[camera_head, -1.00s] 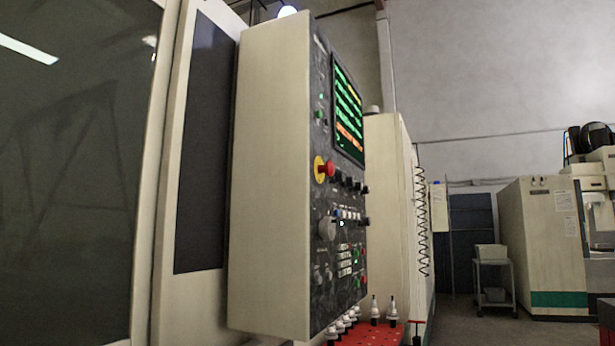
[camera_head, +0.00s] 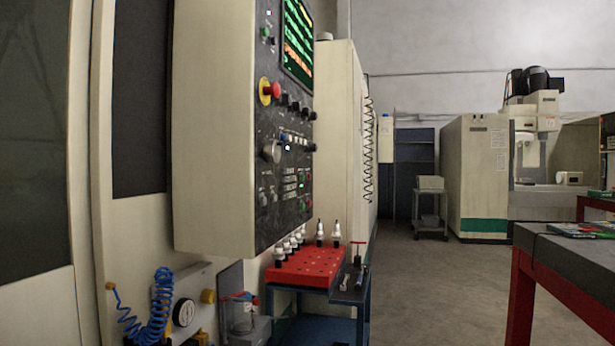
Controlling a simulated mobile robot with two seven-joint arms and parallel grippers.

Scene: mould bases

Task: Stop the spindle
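A CNC control panel (camera_head: 262,150) hangs on the machine at the left, seen at a steep angle. Its screen (camera_head: 297,45) is lit with green and orange text and cut off at the top. A red emergency-stop button on a yellow ring (camera_head: 268,91) sits below the screen. A row of dark knobs, a large grey dial (camera_head: 272,152), and small buttons, some lit green and red, sit lower down. The button labels are too small to read, and the spindle is not visible. Neither of my grippers is in view.
A red tray (camera_head: 306,267) with several tool holders stands on a blue cart beneath the panel. A blue coiled hose (camera_head: 162,303) hangs at lower left. A grey-topped red table (camera_head: 575,258) stands at right. The floor (camera_head: 430,290) between is clear.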

